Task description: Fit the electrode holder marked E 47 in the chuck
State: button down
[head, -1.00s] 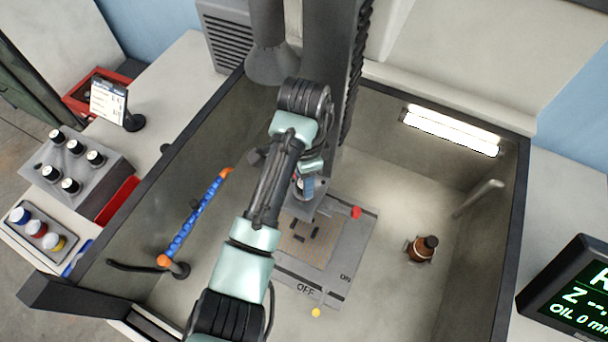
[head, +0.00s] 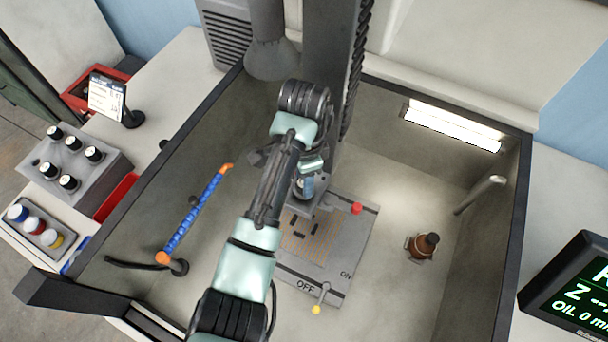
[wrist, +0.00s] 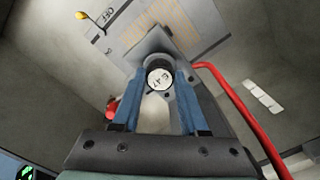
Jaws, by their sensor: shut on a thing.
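The electrode holder marked E 47 (wrist: 160,77) shows in the wrist view as a dark round body with a pale end face carrying the mark. A grey rectangular plate (wrist: 152,42) sits at its far end. My gripper (wrist: 157,90) has blue fingers closed on the holder's sides. In the head view my gripper (head: 309,186) is beside the machine column, above the slotted plate (head: 345,240), with the grey block (head: 297,203) under it. The chuck is not clearly visible; my arm and the column cover that area.
A blue jointed hose (head: 195,218) with orange ends rises at left. A lever (head: 317,308) is at the plate's front by OFF. A red hose (wrist: 235,105) passes right of my gripper. Tank walls surround everything.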

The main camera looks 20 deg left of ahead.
jog(key=shift+f, duration=0.45)
grip_release()
dwell(0.4)
notch_tip(320, 180, up, 4)
jog(key=p, duration=0.3)
jog(key=shift+r+p, duration=0.15)
jog(key=shift+p, duration=0.25)
jog(key=shift+r, duration=0.9)
